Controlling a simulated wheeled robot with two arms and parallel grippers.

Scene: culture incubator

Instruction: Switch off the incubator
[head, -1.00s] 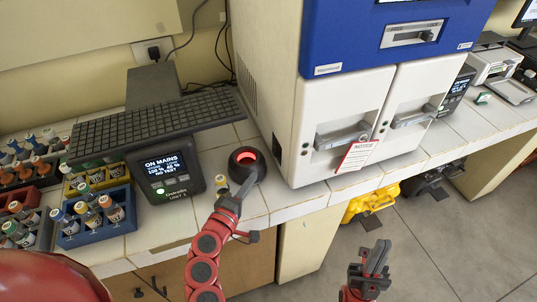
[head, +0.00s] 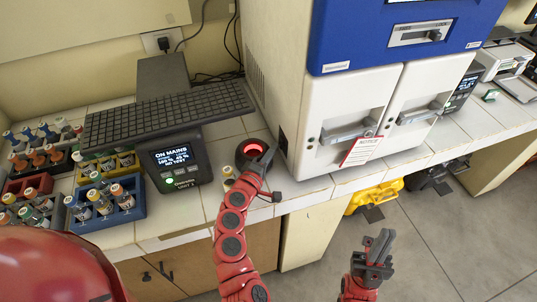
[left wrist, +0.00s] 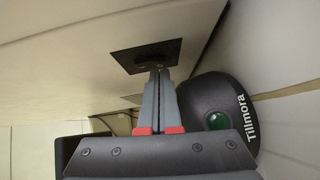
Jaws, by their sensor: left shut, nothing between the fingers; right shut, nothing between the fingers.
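The incubator (head: 300,95) is a tall white cabinet with a blue upper front (head: 400,35) and two handled doors. A small black panel (head: 283,140) sits low on its left side; it also shows in the left wrist view as a dark plate (left wrist: 146,56). My left gripper (head: 268,156) is shut and empty, its tips at this panel. In the left wrist view the fingertips (left wrist: 159,72) overlap the plate's lower edge; I cannot tell if they touch. Any switch on the plate is not clearly visible. My right gripper (head: 381,240) is shut and empty, in front of the bench over the floor.
A round black device (head: 241,158) with a red glow stands left of my left gripper, close beside it in the left wrist view (left wrist: 212,103). A display unit (head: 172,160) reading "ON MAINS" and vial racks (head: 110,218) stand further left. A paper notice (head: 361,150) hangs on a door handle.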

